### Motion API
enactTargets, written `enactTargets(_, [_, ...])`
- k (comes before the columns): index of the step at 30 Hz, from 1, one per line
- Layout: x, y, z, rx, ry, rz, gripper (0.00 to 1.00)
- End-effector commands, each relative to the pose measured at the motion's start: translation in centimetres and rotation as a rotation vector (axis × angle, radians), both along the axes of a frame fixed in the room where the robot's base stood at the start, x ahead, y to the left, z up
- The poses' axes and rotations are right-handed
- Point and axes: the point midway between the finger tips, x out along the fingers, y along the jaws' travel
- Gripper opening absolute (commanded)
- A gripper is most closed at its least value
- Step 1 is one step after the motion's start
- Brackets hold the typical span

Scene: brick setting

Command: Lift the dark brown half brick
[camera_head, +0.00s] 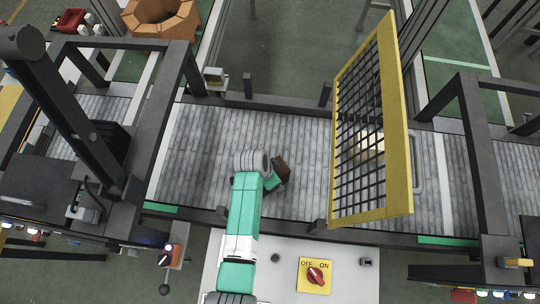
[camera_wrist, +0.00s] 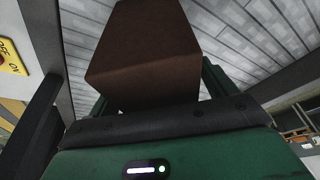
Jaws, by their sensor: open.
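The dark brown half brick (camera_head: 282,165) rests on the grey slatted conveyor, just right of the end of my arm. In the wrist view the brick (camera_wrist: 143,50) is large and close, in front of the gripper's palm. My gripper (camera_head: 273,181) is at the brick's near side. In the wrist view my gripper (camera_wrist: 158,92) is open, with a dark green finger showing on either side of the brick's lower part. The arm hides part of the brick in the head view. Whether the fingers touch it cannot be told.
A yellow-framed grid barrier (camera_head: 398,130) stands across the conveyor (camera_head: 200,150) to the right, with a pale lit patch behind it. An OFF/ON switch panel (camera_head: 315,276) sits in front. Dark frames span the belt at both ends. The belt left of my arm is clear.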

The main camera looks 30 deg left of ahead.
Motion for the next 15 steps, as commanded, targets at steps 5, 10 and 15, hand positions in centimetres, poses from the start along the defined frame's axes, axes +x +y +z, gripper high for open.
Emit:
enactTargets(5, [0.01,0.00,-0.06,0.000,0.000,0.000,0.84])
enactTargets(10, [0.01,0.00,-0.06,0.000,0.000,0.000,0.70])
enactTargets(15, [0.00,0.01,-0.06,0.000,0.000,0.000,0.36])
